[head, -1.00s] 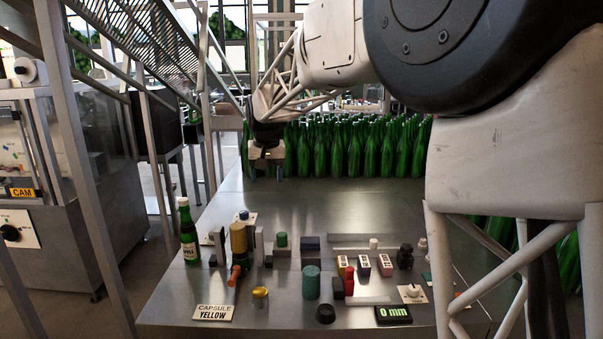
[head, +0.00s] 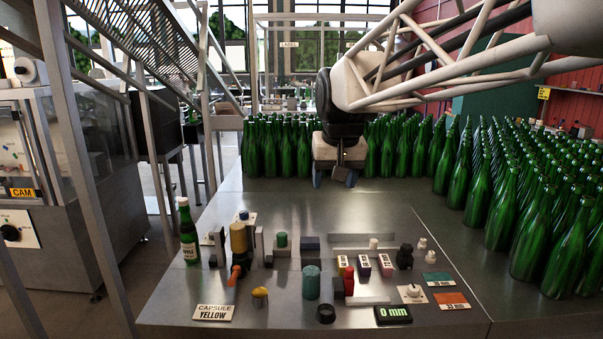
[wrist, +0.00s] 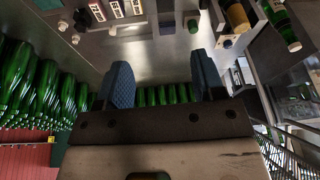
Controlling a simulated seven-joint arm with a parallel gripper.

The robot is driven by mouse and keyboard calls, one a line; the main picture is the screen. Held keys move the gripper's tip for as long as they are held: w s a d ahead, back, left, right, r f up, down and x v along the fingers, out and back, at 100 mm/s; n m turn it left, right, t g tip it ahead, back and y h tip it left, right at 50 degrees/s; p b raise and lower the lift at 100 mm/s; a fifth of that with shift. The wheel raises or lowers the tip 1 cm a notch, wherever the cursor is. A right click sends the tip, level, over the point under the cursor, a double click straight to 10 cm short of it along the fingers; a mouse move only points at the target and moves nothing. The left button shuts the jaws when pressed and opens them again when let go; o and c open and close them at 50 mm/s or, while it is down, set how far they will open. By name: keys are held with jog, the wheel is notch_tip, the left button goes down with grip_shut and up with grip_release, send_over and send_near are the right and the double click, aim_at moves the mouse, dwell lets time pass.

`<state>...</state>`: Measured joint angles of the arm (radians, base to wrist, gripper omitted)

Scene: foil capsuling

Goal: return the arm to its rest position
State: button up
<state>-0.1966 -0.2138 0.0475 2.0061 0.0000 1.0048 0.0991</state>
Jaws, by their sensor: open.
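My gripper (head: 334,180) is above the back of the metal table (head: 265,204), in front of the rows of green bottles. In the wrist view my gripper (wrist: 164,84) shows its two blue fingers well apart with nothing between them. The upper arm reaches in from the upper right of the head view. The gripper is clear of the tools and parts on the front of the table.
Many green bottles (head: 530,240) fill the table's right side and back. The table's middle is bare.

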jog(key=s+d+f+t, duration=0.1)
jog(key=s+d+f, duration=0.25)
jog(key=s, duration=0.65)
jog(key=s+d+f+m, duration=0.15)
jog(key=s+d, duration=0.25)
jog(key=s, duration=0.6)
jog(key=s+d+f+t, duration=0.1)
jog(key=s+d+f, duration=0.25)
jog(key=s, duration=0.55)
notch_tip(320, 180, down, 8)
jog(key=g, duration=0.2)
jog(key=shift+w+d+f+g+h, duration=0.15)
jog(key=shift+w+d+g+h, duration=0.25)
jog(key=shift+w+d, duration=0.05)
jog(key=shift+c, duration=0.4)
dwell(0.8)
